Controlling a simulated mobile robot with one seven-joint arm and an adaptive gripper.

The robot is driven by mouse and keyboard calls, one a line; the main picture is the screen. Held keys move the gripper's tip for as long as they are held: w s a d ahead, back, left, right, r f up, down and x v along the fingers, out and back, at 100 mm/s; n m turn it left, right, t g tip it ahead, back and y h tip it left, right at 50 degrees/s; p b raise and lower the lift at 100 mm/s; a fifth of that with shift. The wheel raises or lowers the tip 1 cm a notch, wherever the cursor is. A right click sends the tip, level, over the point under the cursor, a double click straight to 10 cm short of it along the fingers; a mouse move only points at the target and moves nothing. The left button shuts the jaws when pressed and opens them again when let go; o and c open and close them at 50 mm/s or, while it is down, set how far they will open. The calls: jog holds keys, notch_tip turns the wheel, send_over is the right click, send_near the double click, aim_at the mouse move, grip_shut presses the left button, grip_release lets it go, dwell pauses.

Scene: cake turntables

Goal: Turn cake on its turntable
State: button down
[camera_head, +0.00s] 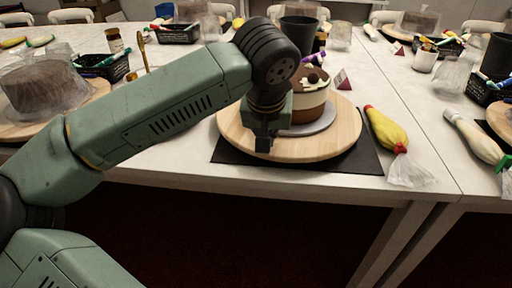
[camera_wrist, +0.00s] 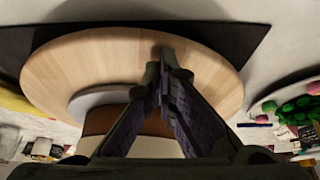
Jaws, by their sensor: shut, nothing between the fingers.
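The cake (camera_head: 312,98), brown and cream with a dark topping, stands upright on a grey board (camera_head: 322,124) on the round wooden turntable (camera_head: 340,135). The turntable rests on a black mat (camera_head: 368,158). My gripper (camera_head: 264,146) points down over the front left part of the turntable, left of the cake and apart from it as far as I can tell. In the wrist view my gripper (camera_wrist: 164,56) is shut and empty, its tips near the rim of the turntable (camera_wrist: 90,62). Whether the tips touch the wood I cannot tell. My gripper hides part of the cake there.
A yellow piping bag (camera_head: 392,136) lies right of the mat, and a white one (camera_head: 474,136) further right. A dark cup (camera_head: 299,34) stands behind the cake. A covered cake (camera_head: 45,88) stands at left. The table strip in front of the mat (camera_head: 200,170) is clear.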

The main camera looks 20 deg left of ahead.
jog(key=shift+w+d, duration=0.1)
jog(key=shift+d, duration=1)
jog(key=shift+r, duration=0.15)
jog(key=shift+r+p, duration=0.8)
jog(key=shift+r, duration=0.5)
notch_tip(320, 180, up, 6)
jog(key=p, duration=0.4)
jog(key=shift+a, duration=0.1)
